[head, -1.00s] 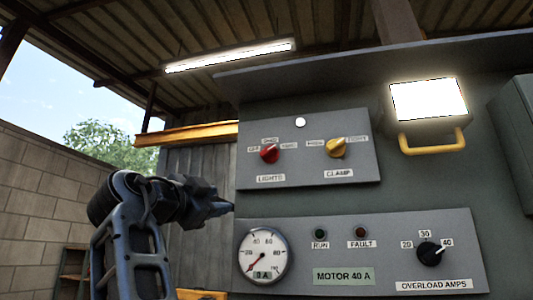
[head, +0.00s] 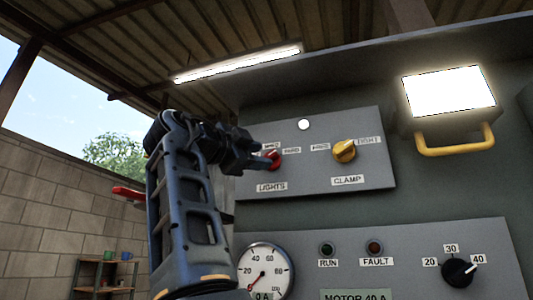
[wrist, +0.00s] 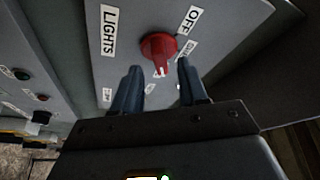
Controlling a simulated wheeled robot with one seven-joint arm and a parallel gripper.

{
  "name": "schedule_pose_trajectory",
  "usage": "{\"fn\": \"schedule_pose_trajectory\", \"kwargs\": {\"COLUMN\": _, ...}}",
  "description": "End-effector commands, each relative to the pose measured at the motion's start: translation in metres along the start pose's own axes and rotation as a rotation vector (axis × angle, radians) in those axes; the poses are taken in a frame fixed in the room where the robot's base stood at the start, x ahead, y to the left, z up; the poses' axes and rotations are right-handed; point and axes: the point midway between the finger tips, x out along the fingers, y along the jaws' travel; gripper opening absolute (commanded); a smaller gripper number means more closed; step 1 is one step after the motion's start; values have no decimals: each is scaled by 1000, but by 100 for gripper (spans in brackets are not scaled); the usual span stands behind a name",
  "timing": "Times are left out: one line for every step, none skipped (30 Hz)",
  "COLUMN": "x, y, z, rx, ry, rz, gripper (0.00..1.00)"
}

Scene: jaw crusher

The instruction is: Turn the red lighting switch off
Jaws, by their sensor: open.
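The red lighting switch (head: 273,158) is a round knob on the upper grey panel (head: 320,190), above the "LIGHTS" label (head: 271,187). My gripper (head: 258,162) is just left of the knob in the head view and hides part of it and its left label. In the wrist view the red knob (wrist: 158,47) lies ahead, between and slightly beyond the two open fingertips of my gripper (wrist: 160,70). The fingers do not appear to touch it. The knob's white pointer mark faces the gripper side, away from the "OFF" label (wrist: 188,20).
A yellow clamp knob (head: 344,151) is right of the red one on the same panel. A lit lamp (head: 448,92) with a yellow handle projects at the right. A lit tube (head: 238,63) hangs above. A gauge (head: 264,274) and overload dial (head: 458,272) are below.

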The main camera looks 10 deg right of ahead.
Motion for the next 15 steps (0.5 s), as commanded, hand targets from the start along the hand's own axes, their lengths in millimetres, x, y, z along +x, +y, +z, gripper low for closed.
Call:
{"fn": "schedule_pose_trajectory", "kwargs": {"x": 9, "y": -2, "z": -1, "rx": -1, "ry": 1, "rz": 0, "gripper": 43}}
{"fn": "schedule_pose_trajectory", "kwargs": {"x": 13, "y": -2, "z": -1, "rx": -1, "ry": 1, "rz": 1, "gripper": 43}}
{"fn": "schedule_pose_trajectory", "kwargs": {"x": 18, "y": -2, "z": -1, "rx": -1, "ry": 0, "rz": 1, "gripper": 43}}
{"fn": "schedule_pose_trajectory", "kwargs": {"x": 21, "y": -1, "z": -1, "rx": -1, "ry": 0, "rz": 1, "gripper": 43}}
{"fn": "schedule_pose_trajectory", "kwargs": {"x": 24, "y": -1, "z": 0, "rx": -1, "ry": 0, "rz": 1, "gripper": 43}}
{"fn": "schedule_pose_trajectory", "kwargs": {"x": 27, "y": -1, "z": 0, "rx": -1, "ry": -1, "rz": 0, "gripper": 43}}
{"fn": "schedule_pose_trajectory", "kwargs": {"x": 29, "y": -1, "z": 0, "rx": -1, "ry": -1, "rz": -1, "gripper": 43}}
{"fn": "schedule_pose_trajectory", "kwargs": {"x": 31, "y": -1, "z": 0, "rx": -1, "ry": -1, "rz": -1, "gripper": 43}}
{"fn": "schedule_pose_trajectory", "kwargs": {"x": 32, "y": -1, "z": 0, "rx": -1, "ry": -2, "rz": -1, "gripper": 43}}
{"fn": "schedule_pose_trajectory", "kwargs": {"x": 33, "y": 0, "z": 0, "rx": -1, "ry": -2, "rz": -1, "gripper": 43}}
{"fn": "schedule_pose_trajectory", "kwargs": {"x": 34, "y": 0, "z": 1, "rx": -1, "ry": -2, "rz": -1, "gripper": 43}}
{"fn": "schedule_pose_trajectory", "kwargs": {"x": 34, "y": 0, "z": 1, "rx": -1, "ry": -2, "rz": -1, "gripper": 43}}
{"fn": "schedule_pose_trajectory", "kwargs": {"x": 34, "y": 0, "z": 1, "rx": -1, "ry": -2, "rz": -1, "gripper": 43}}
{"fn": "schedule_pose_trajectory", "kwargs": {"x": 34, "y": 0, "z": 1, "rx": -1, "ry": -2, "rz": -1, "gripper": 43}}
{"fn": "schedule_pose_trajectory", "kwargs": {"x": 34, "y": 0, "z": 1, "rx": -1, "ry": -2, "rz": -1, "gripper": 43}}
